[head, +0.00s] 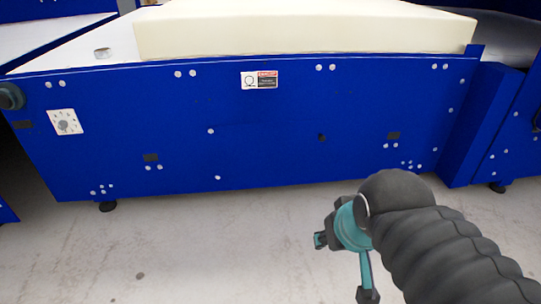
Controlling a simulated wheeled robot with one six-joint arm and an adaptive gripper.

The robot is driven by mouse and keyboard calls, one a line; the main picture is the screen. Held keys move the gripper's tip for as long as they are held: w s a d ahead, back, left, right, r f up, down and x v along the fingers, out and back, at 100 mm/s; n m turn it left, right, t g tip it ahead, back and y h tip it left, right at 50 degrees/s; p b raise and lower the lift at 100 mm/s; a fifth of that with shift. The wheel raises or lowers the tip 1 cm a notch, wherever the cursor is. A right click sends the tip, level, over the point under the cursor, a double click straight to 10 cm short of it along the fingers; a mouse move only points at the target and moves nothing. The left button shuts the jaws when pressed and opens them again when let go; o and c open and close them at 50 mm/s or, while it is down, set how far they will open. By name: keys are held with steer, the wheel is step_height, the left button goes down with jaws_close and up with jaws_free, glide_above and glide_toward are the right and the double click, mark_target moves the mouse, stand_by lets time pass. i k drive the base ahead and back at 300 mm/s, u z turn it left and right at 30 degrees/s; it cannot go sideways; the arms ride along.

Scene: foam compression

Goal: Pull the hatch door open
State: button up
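My arm, in a dark ribbed sleeve, comes in from the lower right of the head view. The teal and dark parts at its end, where my gripper (347,232) is, show over the floor in front of the blue machine (270,130). The fingers are not clear enough to tell whether they are open or shut. No object shows in them.
A large cream foam block (300,28) lies on top of the machine. A blue upright (482,125) juts out at the right. The grey concrete floor (200,255) in front is clear.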

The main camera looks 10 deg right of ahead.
mark_target(239, 151)
steer(key=k, duration=0.65)
steer(key=u, duration=0.1)
steer(key=i, duration=1.55)
steer(key=z, duration=0.7)
